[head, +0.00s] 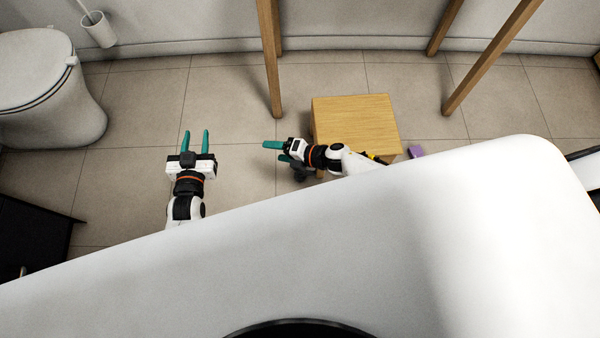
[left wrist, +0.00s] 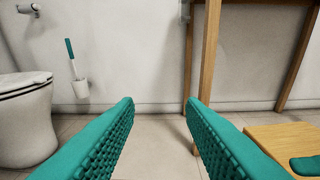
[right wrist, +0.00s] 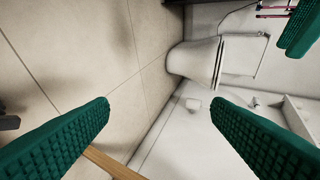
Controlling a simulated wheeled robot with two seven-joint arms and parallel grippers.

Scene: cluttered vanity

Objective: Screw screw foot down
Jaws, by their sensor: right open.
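No screw foot can be made out in any view. A small light-wood stool or box (head: 355,122) stands on the floor, and it also shows at the right of the left wrist view (left wrist: 272,134). My right gripper (head: 274,151) is open and empty at its left front side, pointing left. My left gripper (head: 195,138) is open and empty, further left above bare floor. In the right wrist view, the right fingers (right wrist: 160,108) are wide apart with nothing between them. Part of the stool's near side is hidden by my right arm.
Wooden legs (head: 270,60) stand behind the stool. A toilet (head: 45,85) and brush holder (head: 98,30) are at left. Tiled floor between is clear.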

